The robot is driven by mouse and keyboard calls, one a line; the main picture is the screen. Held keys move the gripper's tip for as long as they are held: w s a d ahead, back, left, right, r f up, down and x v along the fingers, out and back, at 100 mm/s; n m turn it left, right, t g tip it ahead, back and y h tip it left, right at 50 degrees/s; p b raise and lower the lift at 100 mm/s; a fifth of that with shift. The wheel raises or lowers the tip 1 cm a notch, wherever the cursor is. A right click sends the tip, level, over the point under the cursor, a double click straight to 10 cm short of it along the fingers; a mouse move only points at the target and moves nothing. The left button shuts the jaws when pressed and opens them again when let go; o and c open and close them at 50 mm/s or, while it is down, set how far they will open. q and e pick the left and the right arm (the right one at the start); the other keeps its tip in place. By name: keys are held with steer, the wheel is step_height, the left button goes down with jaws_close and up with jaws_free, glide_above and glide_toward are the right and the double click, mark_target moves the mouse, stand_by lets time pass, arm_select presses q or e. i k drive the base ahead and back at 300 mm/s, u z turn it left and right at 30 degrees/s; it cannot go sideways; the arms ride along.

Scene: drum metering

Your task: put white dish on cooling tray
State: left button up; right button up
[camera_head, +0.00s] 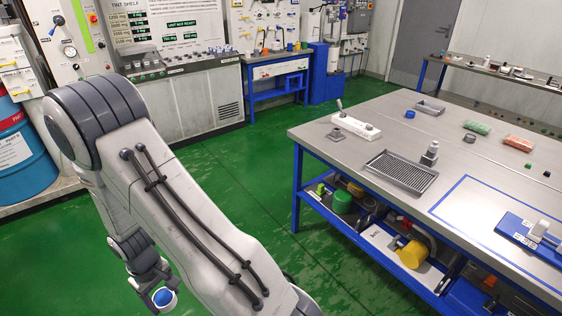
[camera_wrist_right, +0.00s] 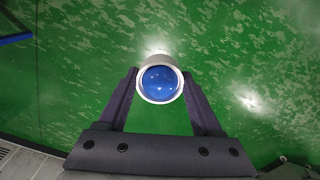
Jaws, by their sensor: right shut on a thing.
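The white dish (camera_head: 163,299) is a small round cup with blue contents, held low over the green floor at the lower left of the head view. My right gripper (camera_head: 150,284) is shut on it. In the right wrist view, the white dish (camera_wrist_right: 160,81) sits upright between the two dark fingers of my right gripper (camera_wrist_right: 162,92), with its blue contents facing the camera. A grey slatted tray (camera_head: 402,171), which looks like the cooling tray, lies on the workbench well to the right of the dish; no object shows on it. My left gripper is out of view.
The workbench (camera_head: 360,148) has blue legs and a loaded lower shelf. On top are a white block (camera_head: 356,127), a grey weight-like piece (camera_head: 430,154) behind the slatted tray, and a blue-outlined area (camera_head: 480,215). A blue drum (camera_head: 18,150) stands at left. Green floor lies between.

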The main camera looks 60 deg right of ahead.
mark_target(400, 171)
steer(key=u, duration=0.2)
steer(key=k, duration=1.7)
steer(key=z, duration=1.55)
steer(key=i, duration=1)
